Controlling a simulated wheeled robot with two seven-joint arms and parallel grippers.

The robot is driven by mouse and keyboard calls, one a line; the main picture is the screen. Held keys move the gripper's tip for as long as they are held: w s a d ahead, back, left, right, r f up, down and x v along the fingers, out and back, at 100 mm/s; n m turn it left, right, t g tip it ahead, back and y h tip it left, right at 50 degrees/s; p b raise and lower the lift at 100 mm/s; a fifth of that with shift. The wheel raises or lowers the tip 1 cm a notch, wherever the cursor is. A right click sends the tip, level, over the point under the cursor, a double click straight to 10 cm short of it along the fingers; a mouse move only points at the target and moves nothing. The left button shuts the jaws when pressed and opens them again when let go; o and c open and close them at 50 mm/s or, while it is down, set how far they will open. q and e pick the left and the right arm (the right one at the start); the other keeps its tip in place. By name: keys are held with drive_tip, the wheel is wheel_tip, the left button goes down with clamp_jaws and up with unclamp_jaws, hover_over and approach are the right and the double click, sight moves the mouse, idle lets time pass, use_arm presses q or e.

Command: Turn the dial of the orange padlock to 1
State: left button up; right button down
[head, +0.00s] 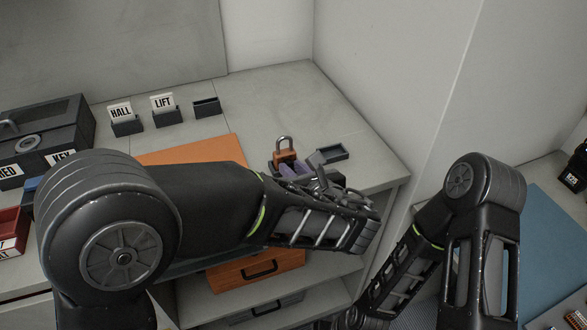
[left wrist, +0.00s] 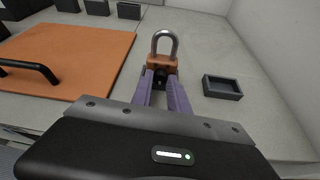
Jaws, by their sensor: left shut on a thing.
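The orange padlock (head: 284,154) stands upright on the grey counter, its metal shackle on top. In the left wrist view the padlock (left wrist: 161,62) is at the top centre, with a dark dial (left wrist: 161,77) low on its front between my fingertips. My left gripper (head: 287,168) reaches it from the front; its two purple fingers also show in the left wrist view (left wrist: 161,78) and are shut on the dial. The dial's marking cannot be read. My right arm shows at the right of the head view, but its fingers are hidden.
A small dark tray (left wrist: 222,87) lies right of the padlock. An orange board (left wrist: 75,55) with a black handle is on the left. Holders with HALL (head: 121,113) and LIFT (head: 163,104) cards stand behind, near an empty holder (head: 207,107). A wall (head: 395,80) bounds the right.

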use_arm(q)
clamp_jaws()
drive_tip(key=shift+f+b, duration=0.1)
drive_tip(key=shift+b, duration=0.5)
drive_tip(key=n+h+b, duration=0.1)
drive_tip(key=b, duration=0.2)
drive_tip(key=n+b, duration=0.1)
drive_tip(key=b, duration=0.3)
drive_tip(key=n+t+h+b, duration=0.1)
drive_tip(key=n+b, duration=0.1)
drive_tip(key=b, duration=0.1)
drive_tip(key=shift+s+a+f+h+b, duration=0.1)
drive_tip(key=shift+a+f+h+b, duration=0.15)
drive_tip(key=shift+a+h+b, duration=0.1)
drive_tip(key=shift+r+n+b, duration=0.2)
drive_tip(key=shift+n+b, duration=0.2)
drive_tip(key=shift+b, duration=0.3)
drive_tip(key=shift+h, duration=0.25)
drive_tip(key=shift+r, duration=0.1)
drive_tip(key=o, duration=0.8)
unclamp_jaws()
drive_tip(key=shift+o, duration=0.2)
drive_tip(key=shift+s, duration=0.1)
